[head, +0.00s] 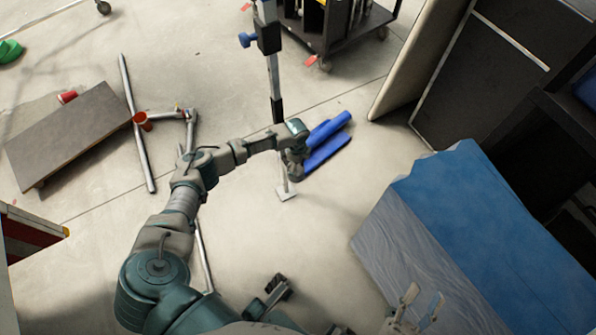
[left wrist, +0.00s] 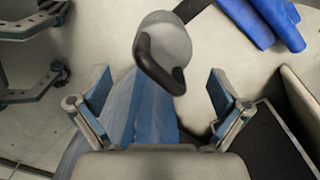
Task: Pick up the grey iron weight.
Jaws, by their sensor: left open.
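The iron weight (left wrist: 170,38) is a pale grey rounded body with a dark curved handle, seen in the left wrist view at upper middle. My left gripper (left wrist: 160,75) is open and empty, its two blue-padded fingers spread wide. The weight lies ahead of the fingers, roughly centred between them, with no visible contact. In the head view I cannot make out the weight; my left arm's end covers the floor there, and that gripper's fingers are unclear. My right gripper (head: 425,293) is at the lower right, with its fingertips apart and nothing seen between them.
Blue rolls (head: 328,150) lie on the floor just beyond my left wrist. A blue-covered block (head: 460,215) fills the lower right. A metal stand pole (head: 272,75), a dark cart (head: 335,30) and a tilted board (head: 70,135) stand around. Pale floor is clear right of the left arm.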

